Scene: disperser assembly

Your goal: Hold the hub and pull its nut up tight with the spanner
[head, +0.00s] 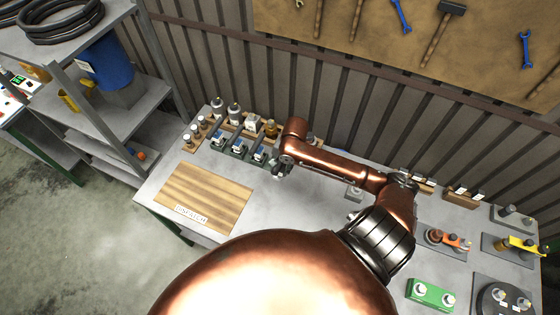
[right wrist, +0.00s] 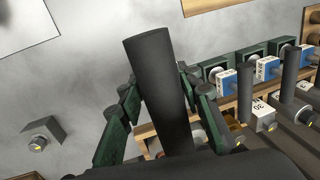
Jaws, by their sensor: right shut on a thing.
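My right gripper (head: 280,170) is over the back of the bench, at the front of a row of labelled tools. In the right wrist view its green-padded fingers (right wrist: 160,105) are shut on a thick dark grey handle (right wrist: 152,60). The handle's far end is hidden, so I cannot tell whether it is the spanner. Similar dark bars (right wrist: 290,75) stand beside labelled blue blocks (right wrist: 228,82). A dark round part with bolt heads (head: 490,301) sits at the bench's right end; I cannot tell whether it is the hub. My left gripper is not in view.
A wooden dispatch board (head: 205,190) lies clear at the left of the bench. A small grey block with a stud (head: 354,193) stands mid-bench. A green block (head: 430,292), an orange part (head: 452,240) and a yellow part (head: 520,245) crowd the right end.

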